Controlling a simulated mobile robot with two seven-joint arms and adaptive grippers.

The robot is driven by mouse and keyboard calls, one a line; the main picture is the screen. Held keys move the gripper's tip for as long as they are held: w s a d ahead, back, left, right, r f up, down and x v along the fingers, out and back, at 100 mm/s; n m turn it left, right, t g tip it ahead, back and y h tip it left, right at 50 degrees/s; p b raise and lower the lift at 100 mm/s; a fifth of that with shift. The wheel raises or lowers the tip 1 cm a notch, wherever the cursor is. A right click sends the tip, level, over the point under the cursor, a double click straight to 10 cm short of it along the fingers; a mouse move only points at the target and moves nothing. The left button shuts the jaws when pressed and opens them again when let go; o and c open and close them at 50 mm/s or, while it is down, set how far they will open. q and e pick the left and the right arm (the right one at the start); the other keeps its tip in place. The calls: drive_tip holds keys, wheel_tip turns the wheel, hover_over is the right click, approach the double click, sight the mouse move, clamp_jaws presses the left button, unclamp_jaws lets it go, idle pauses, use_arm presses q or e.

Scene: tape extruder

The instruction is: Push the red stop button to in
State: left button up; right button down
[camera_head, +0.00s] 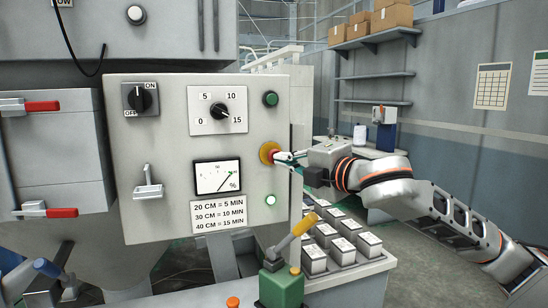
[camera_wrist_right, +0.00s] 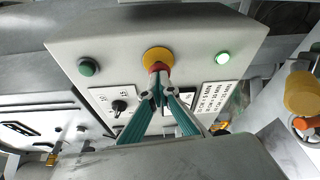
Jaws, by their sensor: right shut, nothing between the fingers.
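The red stop button (camera_head: 275,155) sits on a yellow round base on the right part of the grey control panel (camera_head: 150,215). In the right wrist view the red button (camera_wrist_right: 159,67) shows in front of its yellow base (camera_wrist_right: 158,56), right at the fingertips. My right gripper (camera_head: 287,158) comes in from the right and is shut with nothing held. Its closed tips (camera_wrist_right: 158,84) are at the button and appear to touch it; the tips partly cover it. How far in the button is cannot be told. My left gripper is not in view.
The panel also has a green button (camera_head: 270,99), a lit button (camera_head: 270,200), a dial (camera_head: 220,110), an ON/OFF switch (camera_head: 140,99) and a gauge (camera_head: 217,177). A yellow-handled lever (camera_head: 292,238) stands below, near several boxed blocks (camera_head: 342,250).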

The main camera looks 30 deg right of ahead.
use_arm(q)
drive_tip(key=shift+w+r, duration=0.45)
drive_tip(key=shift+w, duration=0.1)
use_arm(e)
drive_tip(key=shift+w, duration=0.4)
use_arm(q)
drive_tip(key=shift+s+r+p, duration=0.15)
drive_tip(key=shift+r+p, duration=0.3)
drive_tip(key=shift+p, duration=0.15)
use_arm(e)
drive_tip(key=s, duration=0.2)
drive_tip(key=s+a, duration=0.1)
drive_tip(key=s, duration=0.2)
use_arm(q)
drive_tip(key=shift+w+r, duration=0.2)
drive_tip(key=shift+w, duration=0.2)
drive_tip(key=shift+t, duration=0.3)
